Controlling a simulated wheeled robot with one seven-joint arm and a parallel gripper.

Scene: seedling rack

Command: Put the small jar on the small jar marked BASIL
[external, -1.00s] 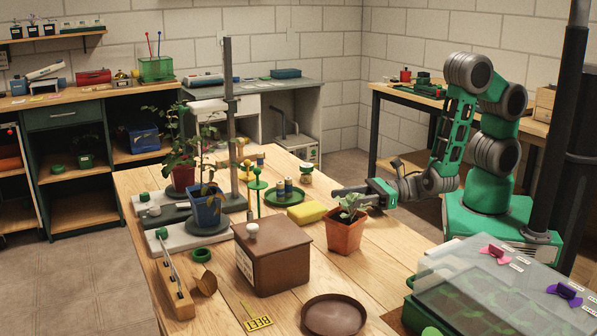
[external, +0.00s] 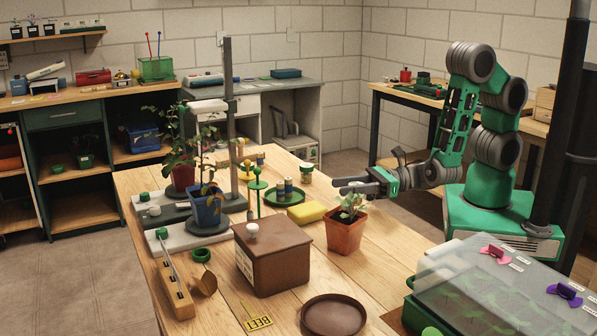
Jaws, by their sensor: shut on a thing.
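My gripper (external: 345,184) reaches in from the right, above the table behind the potted seedling. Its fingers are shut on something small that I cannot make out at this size. Two small dark jars (external: 284,187) stand close together at the green round tray (external: 297,198), left of my gripper. Another small jar with a green lid (external: 306,172) stands behind the tray, left of and beyond my fingertips. I cannot read BASIL on any jar.
The potted seedling (external: 345,234) stands just in front of my gripper. A yellow sponge (external: 306,212) and a green stand (external: 258,190) are to the left. Tall plants and a grey post (external: 229,130) stand farther left. A brown saucer (external: 333,316) lies at the front.

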